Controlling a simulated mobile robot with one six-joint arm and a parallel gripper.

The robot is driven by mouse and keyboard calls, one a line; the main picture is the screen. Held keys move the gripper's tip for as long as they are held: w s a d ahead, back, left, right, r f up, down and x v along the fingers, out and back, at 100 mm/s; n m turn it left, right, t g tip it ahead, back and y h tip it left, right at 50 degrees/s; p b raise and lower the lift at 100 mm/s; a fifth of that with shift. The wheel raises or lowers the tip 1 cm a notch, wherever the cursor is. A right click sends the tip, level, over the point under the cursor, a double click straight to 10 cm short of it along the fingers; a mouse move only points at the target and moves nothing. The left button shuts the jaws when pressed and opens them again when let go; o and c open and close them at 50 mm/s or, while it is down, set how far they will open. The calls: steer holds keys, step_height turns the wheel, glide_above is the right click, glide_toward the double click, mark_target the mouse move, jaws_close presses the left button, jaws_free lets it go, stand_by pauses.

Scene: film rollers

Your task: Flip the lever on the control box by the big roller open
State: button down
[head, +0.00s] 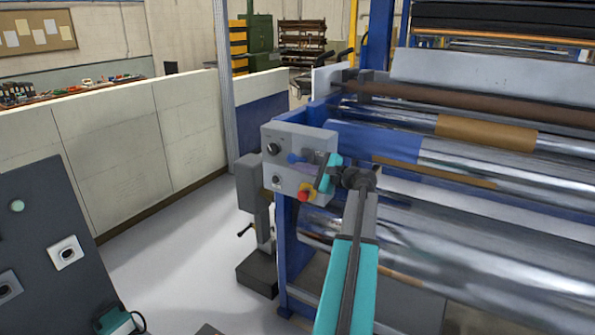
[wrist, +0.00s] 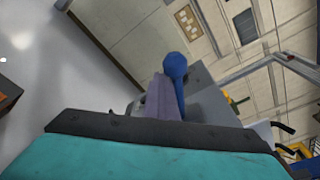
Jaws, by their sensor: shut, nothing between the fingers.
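The grey control box (head: 283,142) stands at the left end of the big roller (head: 470,178) in the head view. Its lever, with a blue knob (head: 294,158), sticks out of its front face. In the wrist view the lever's blue knob (wrist: 175,66) and short stem show just beyond my gripper. My teal and dark gripper (head: 322,173) is in front of the right part of the box, close to the right of the lever, and is shut and empty. It hides part of the box face. I cannot tell whether it touches the lever.
The blue machine frame (head: 292,250) stands below. A dark console (head: 45,250) is at the left, with open floor (head: 180,255) between.

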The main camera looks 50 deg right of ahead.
steer(key=shift+d+r, duration=0.15)
steer(key=shift+r, duration=0.35)
step_height(320, 180, down, 5)
steer(key=b, duration=0.3)
steer(key=s+d+r+b, duration=0.1)
steer(key=s+b, duration=0.1)
steer(key=s, duration=0.7)
steer(key=shift+r, duration=0.25)
